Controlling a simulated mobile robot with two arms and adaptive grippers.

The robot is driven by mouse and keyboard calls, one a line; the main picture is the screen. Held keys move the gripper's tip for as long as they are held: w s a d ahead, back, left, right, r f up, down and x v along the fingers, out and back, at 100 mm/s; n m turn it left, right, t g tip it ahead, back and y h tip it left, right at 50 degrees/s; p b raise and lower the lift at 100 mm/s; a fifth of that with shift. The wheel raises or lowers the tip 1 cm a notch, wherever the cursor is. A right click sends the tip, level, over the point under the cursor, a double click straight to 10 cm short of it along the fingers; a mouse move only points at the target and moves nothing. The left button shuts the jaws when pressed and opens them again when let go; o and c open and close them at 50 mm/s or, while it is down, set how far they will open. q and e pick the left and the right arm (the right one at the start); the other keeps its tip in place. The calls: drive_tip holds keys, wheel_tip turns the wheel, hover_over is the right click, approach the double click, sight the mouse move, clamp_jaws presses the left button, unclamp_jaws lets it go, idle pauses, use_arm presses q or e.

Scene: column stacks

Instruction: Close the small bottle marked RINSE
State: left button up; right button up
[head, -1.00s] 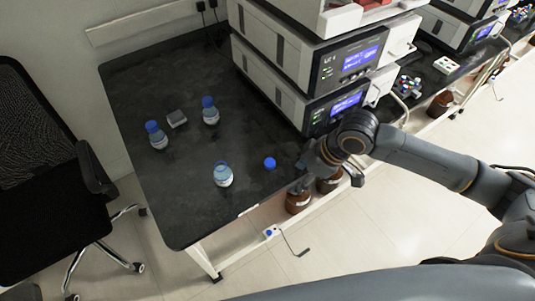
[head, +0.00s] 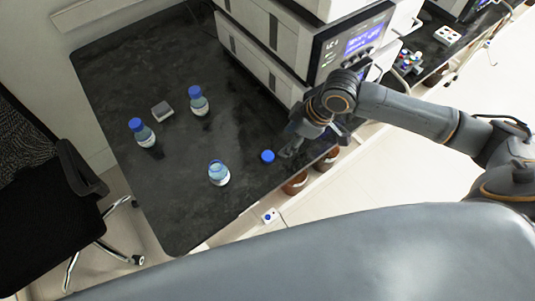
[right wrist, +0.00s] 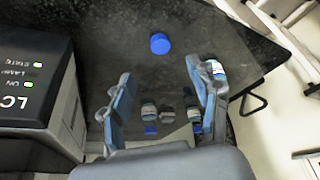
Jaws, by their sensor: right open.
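A blue cap (head: 267,156) lies alone on the dark bench; it also shows in the right wrist view (right wrist: 160,43). Two capped bottles, one at the left (head: 142,133) and one farther back (head: 199,101), stand upright. Their labels are too small to read, so I cannot tell which is RINSE. My right gripper (head: 289,150) is open and empty, just right of the cap and apart from it. My left gripper is not in view.
The stacked instruments (head: 270,50) stand close behind my right gripper. Brown bottles (head: 296,183) are below the bench's front edge. A black chair (head: 70,180) is at the left.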

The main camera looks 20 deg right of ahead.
hover_over(269, 156)
drive_tip(key=s+d, duration=0.1)
drive_tip(key=d, duration=0.2)
drive_tip(key=f, duration=0.6)
drive_tip(key=shift+s+a, duration=0.2)
drive_tip(key=shift+a, duration=0.05)
drive_tip(key=shift+a+f+p, duration=0.25)
drive_tip(key=shift+f+p, duration=0.05)
drive_tip(key=shift+p, duration=0.05)
drive_tip(key=x, duration=0.4)
drive_tip(key=shift+w+a+f+p, duration=0.1)
drive_tip(key=shift+w+f+p, duration=0.15)
drive_tip(key=shift+p, duration=0.1)
drive_tip(key=shift+r, duration=0.1)
drive_tip(key=c, duration=0.8)
